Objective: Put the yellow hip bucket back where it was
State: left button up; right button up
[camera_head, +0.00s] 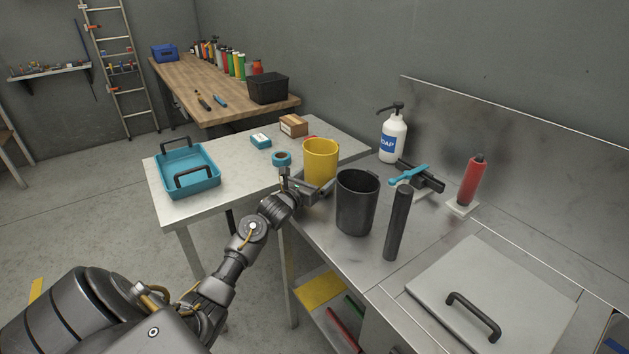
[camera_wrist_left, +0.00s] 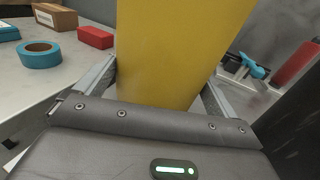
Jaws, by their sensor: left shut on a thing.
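The yellow hip bucket (camera_head: 320,162) is upright near the corner where the light table meets the steel bench. My left gripper (camera_head: 312,190) is shut around its lower part. In the left wrist view the yellow bucket (camera_wrist_left: 175,50) fills the middle, between the two fingers of my left gripper (camera_wrist_left: 160,95). I cannot tell whether its base touches a surface. A black bucket (camera_head: 356,203) stands just right of the yellow one. My right gripper does not show.
A dark cylinder (camera_head: 398,222) stands right of the black bucket. A soap bottle (camera_head: 393,137), a blue-handled tool (camera_head: 410,175) and a red tube (camera_head: 471,182) are behind. The light table holds a blue tray (camera_head: 215,177), teal tape (camera_head: 281,159) and small boxes (camera_head: 293,125).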

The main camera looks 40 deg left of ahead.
pick_arm(q)
jog(key=shift+f, duration=0.55)
jog(key=o, duration=0.7)
jog(key=shift+o, duration=0.2)
jog(key=shift+r, duration=0.2)
jog(key=s, duration=0.3)
jog(key=s+b, duration=0.1)
jog(key=s, duration=0.3)
jog(key=s+d, duration=0.1)
jog(key=s, duration=0.3)
jog(key=shift+f, duration=0.1)
jog(key=shift+s+b, duration=0.3)
jog(key=shift+s, duration=0.25)
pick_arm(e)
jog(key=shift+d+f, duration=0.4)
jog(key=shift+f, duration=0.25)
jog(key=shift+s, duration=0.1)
